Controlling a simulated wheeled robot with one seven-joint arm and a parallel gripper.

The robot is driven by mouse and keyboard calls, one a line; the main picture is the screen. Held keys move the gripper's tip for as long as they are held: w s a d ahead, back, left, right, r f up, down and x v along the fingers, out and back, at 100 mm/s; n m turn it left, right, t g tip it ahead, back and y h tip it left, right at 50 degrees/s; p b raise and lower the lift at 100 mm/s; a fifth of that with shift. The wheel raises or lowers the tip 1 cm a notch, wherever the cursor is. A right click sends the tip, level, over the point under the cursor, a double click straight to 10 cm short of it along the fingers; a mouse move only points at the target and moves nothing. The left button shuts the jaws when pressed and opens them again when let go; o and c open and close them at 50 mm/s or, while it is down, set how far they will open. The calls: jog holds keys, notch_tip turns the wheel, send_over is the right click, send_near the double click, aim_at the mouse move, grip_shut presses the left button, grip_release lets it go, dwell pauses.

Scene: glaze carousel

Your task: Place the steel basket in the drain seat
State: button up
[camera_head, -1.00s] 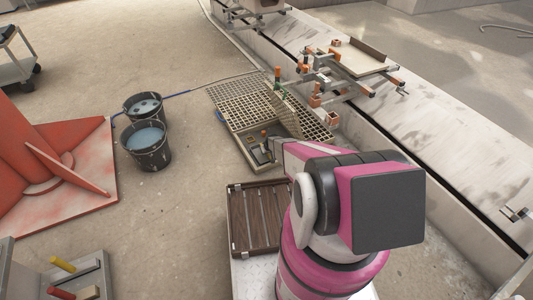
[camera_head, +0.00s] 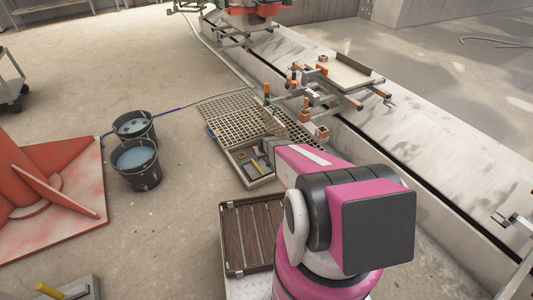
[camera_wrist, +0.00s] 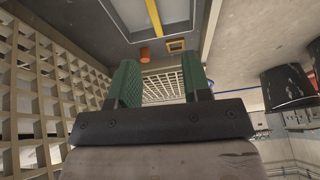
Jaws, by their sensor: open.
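My gripper shows in the wrist view (camera_wrist: 158,72) with two green fingers apart and nothing between them. In the head view its dark end reaches over a shallow beige tray (camera_head: 236,168) on the floor, and its fingertips are hidden. The tray's dark inside holds a yellow bar (camera_head: 257,166), which also shows in the wrist view (camera_wrist: 153,14). Near that bar are an orange cylinder (camera_wrist: 145,55) and a small yellow-rimmed square (camera_wrist: 176,46). A lattice panel (camera_wrist: 30,90) stands close on the left. I cannot pick out the steel basket or the drain seat for certain.
A flat floor grating (camera_head: 225,110) lies beyond the tray. Two buckets (camera_head: 135,165) (camera_head: 132,124) of bluish liquid stand left. A brown slatted crate (camera_head: 230,240) is near my base. A low wall (camera_head: 415,160) with a clamped board (camera_head: 345,74) runs along the right.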

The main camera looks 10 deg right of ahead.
jog(key=s+r+m+g, duration=0.1)
jog(key=s+r+g, duration=0.1)
jog(key=s+r, duration=1.2)
jog(key=s+a+r+m+g+h, duration=0.1)
jog(key=s+r+m, duration=0.1)
jog(key=s+r, duration=1.3)
notch_tip(320, 180, up, 6)
jog(key=shift+s+r+g, duration=0.1)
jog(key=shift+s+g, duration=0.1)
jog(key=shift+g, duration=0.2)
